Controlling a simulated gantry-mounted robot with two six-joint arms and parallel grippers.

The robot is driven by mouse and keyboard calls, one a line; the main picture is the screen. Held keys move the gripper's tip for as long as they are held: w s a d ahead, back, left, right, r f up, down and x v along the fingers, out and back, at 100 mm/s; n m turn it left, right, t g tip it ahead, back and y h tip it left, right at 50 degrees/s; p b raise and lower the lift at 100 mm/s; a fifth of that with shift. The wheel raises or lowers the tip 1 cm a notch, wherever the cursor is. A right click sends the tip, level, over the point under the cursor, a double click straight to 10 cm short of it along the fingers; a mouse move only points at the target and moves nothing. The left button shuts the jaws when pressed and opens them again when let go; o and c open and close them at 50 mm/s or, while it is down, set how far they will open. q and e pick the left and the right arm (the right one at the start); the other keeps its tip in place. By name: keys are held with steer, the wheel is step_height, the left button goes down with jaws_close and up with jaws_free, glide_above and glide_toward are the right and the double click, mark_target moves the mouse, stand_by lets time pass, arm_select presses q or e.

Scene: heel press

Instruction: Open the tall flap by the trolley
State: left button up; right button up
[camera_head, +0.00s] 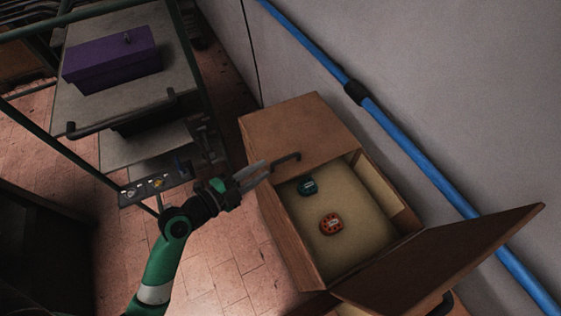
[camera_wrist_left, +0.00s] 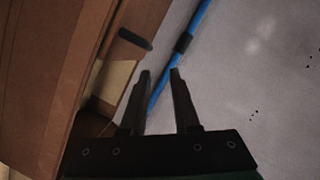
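The brown wooden cabinet has a flat panel (camera_head: 300,130) on its side toward the trolley, which I take to be the tall flap. It looks shut, with a dark bar handle (camera_head: 286,160) near its lower edge. The handle also shows in the left wrist view (camera_wrist_left: 135,39), ahead and left of the fingertips. My left gripper (camera_head: 262,172) is open and empty, its tips close to the handle in the head view. In the wrist view its fingers (camera_wrist_left: 160,74) stand apart with nothing between them. Contact with the handle cannot be told. My right gripper is not in view.
A second flap (camera_head: 440,262) hangs open at the lower right. The trolley (camera_head: 150,150) carries a purple box (camera_head: 112,59). A blue pipe (camera_head: 420,160) runs along the wall.

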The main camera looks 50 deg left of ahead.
mark_target(286, 157)
arm_select(q)
steer(key=shift+n, duration=0.3)
steer(key=w+f, duration=0.1)
steer(key=w, duration=0.2)
steer(key=w+f, duration=0.2)
steer(key=w, duration=0.2)
steer(key=w+f+b, duration=0.1)
steer(key=w+f, duration=0.1)
steer(key=w, duration=0.1)
steer(key=shift+w+a, duration=0.15)
steer(key=shift+w, duration=0.05)
jaws_close()
stand_by(1.0)
